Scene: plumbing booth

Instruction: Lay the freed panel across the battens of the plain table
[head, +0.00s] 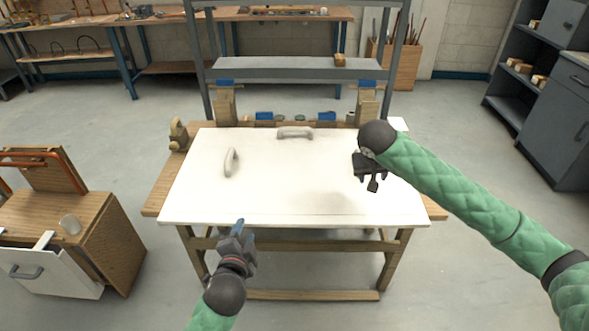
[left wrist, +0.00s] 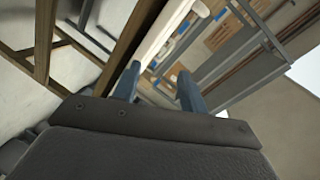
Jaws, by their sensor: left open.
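A large white panel (head: 300,185) lies over the wooden table (head: 152,205) and covers most of its top. Any battens are hidden under it. Two pale grey handles are on the panel, one at its left (head: 231,162) and one at its back (head: 294,132). My left gripper (head: 239,229) is open at the panel's front edge, left of the middle. In the left wrist view the pale panel edge (left wrist: 168,25) shows beyond the open fingers (left wrist: 158,85). My right gripper (head: 372,180) is over the panel's right part; its fingers are too unclear to judge.
A grey metal frame (head: 295,68) rises behind the table, with blue clamps and small parts at its foot. A wooden cabinet (head: 105,240) with an open white drawer stands at left. Grey shelves (head: 530,90) stand at far right. The floor on the right is clear.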

